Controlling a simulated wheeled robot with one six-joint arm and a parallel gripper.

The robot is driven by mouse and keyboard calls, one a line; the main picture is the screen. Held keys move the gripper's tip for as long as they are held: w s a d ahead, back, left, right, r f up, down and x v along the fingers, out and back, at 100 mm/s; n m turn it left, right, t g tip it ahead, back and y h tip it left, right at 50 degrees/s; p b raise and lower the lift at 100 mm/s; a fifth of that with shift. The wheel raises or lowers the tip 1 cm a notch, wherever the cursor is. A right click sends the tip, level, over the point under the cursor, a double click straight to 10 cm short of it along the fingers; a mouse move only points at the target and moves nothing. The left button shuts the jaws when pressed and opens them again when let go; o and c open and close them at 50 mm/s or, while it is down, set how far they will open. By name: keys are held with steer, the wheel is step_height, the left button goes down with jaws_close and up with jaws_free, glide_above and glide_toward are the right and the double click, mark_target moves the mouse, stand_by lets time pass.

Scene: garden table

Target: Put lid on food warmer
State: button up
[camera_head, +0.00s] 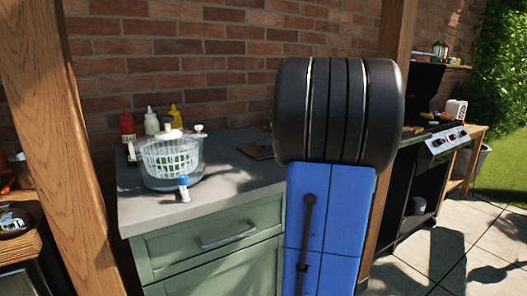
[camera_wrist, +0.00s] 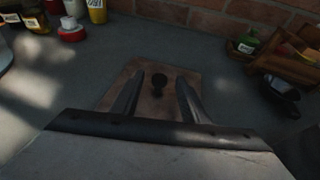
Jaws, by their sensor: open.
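A flat brown square piece with a dark round knob (camera_wrist: 159,81), perhaps the lid (camera_wrist: 128,77), lies on the grey counter in the wrist view. A flat brown piece (camera_head: 250,151) also shows on the counter in the head view, partly hidden by my arm. My gripper (camera_wrist: 160,79) is open and empty, its two fingers pointing at the brown piece, with the knob between them in the picture. I cannot tell how far above the knob the fingertips are. In the head view my arm hides the gripper. I cannot make out the food warmer for certain.
A salad spinner (camera_head: 172,161) and a small blue-and-white bottle (camera_head: 184,188) stand on the counter's left, with sauce bottles (camera_head: 127,133) behind. In the wrist view a wooden crate (camera_wrist: 284,62) stands at right, beside a black object (camera_wrist: 281,88). A brick wall (camera_head: 220,60) backs the counter.

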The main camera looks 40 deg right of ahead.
steer(key=shift+x, duration=1.55)
steer(key=shift+r, duration=0.1)
jaws_close()
